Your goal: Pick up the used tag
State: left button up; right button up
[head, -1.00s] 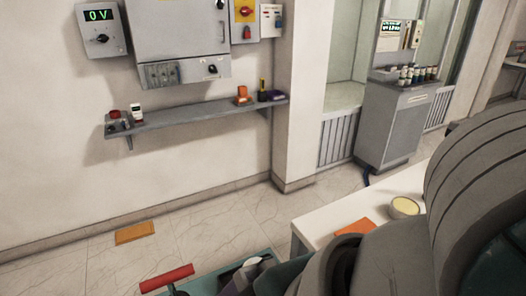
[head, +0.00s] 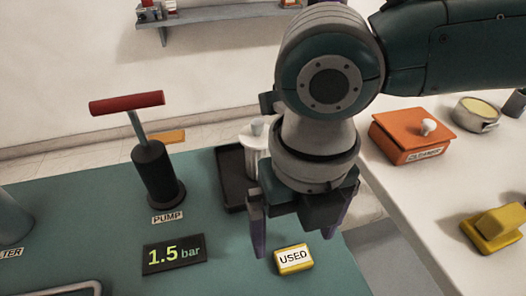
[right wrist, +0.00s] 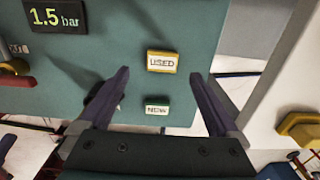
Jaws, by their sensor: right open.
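The used tag (head: 293,260) is a small yellow block with a white face reading USED, lying on the green bench top near its right edge. It also shows in the right wrist view (right wrist: 162,61), ahead and between the lines of my fingers. My right gripper (head: 300,236) hangs above and behind the tag, fingers pointing down. In the right wrist view the gripper (right wrist: 159,75) is open with nothing between its purple fingers. A green-edged tag reading NEW (right wrist: 157,107) lies nearer the gripper's palm. My left gripper is not in view.
A pump (head: 155,170) with a red handle stands on the left of the bench. A 1.5 bar display (head: 174,254) lies left of the tag. A dark tray (head: 232,180) sits behind. A white table (head: 410,190) at right carries an orange box (head: 408,138) and a yellow object (head: 494,230).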

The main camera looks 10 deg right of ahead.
aim_at(294, 257)
jog(key=f, duration=0.5)
jog(key=shift+d+f, duration=0.2)
jog(key=shift+f, duration=0.05)
jog(key=c, duration=1.4)
